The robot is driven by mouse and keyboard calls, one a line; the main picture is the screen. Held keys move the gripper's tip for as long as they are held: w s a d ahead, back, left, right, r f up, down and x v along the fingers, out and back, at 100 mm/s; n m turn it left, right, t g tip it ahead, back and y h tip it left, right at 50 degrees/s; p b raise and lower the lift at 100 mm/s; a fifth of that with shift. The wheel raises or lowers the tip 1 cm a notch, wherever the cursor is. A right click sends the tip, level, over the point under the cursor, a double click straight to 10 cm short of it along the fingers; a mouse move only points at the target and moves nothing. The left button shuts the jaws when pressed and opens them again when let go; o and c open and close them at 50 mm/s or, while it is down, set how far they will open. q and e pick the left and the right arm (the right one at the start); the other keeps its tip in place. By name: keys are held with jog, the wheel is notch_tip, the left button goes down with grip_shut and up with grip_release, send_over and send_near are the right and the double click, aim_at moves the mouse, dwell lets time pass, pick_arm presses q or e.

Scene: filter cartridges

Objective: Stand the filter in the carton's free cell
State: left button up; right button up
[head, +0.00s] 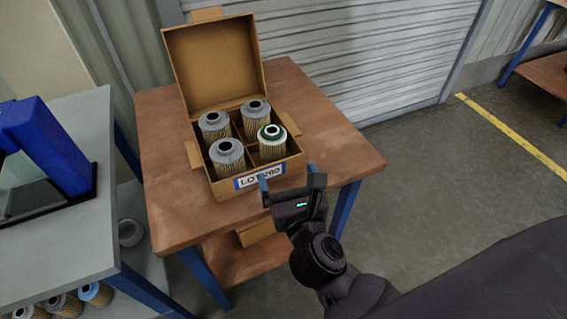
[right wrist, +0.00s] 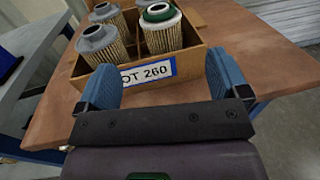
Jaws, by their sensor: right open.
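The open cardboard carton (head: 294,165) stands on the brown table with its lid up at the back. A filter with a green top ring (head: 271,143) stands upright in the front right cell. Three filters with grey tops (head: 227,157) stand in the other cells, so each visible cell holds one. My right gripper (head: 290,182) is open and empty, just in front of the carton's labelled front wall. In the right wrist view, the green-topped filter (right wrist: 161,30) stands ahead, beyond the blue fingers. My left gripper is not in view.
The brown table (head: 335,150) has free room right of the carton. A grey bench (head: 60,235) at left carries a blue frame (head: 45,140), with several filters (head: 62,304) on its lower shelf. A cardboard box (head: 255,231) sits under the table.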

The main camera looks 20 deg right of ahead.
jog(key=shift+s, duration=0.4)
jog(key=s+d+f+m+g, duration=0.2)
jog(key=s+f+m, duration=0.3)
jog(key=m, duration=0.6)
jog(key=s+d+f+m+g+y, duration=0.1)
jog(key=s+d+f+m+g, duration=0.1)
jog(key=s+d+f+m, duration=0.3)
jog(key=s+d+f+m+g+y, duration=0.1)
jog(key=s+d+f+m+g, duration=0.2)
jog(key=f+m, duration=0.7)
jog(key=s+d+m, duration=0.1)
jog(key=s+m, duration=0.1)
jog(key=m, duration=0.5)
jog(key=shift+d, duration=0.15)
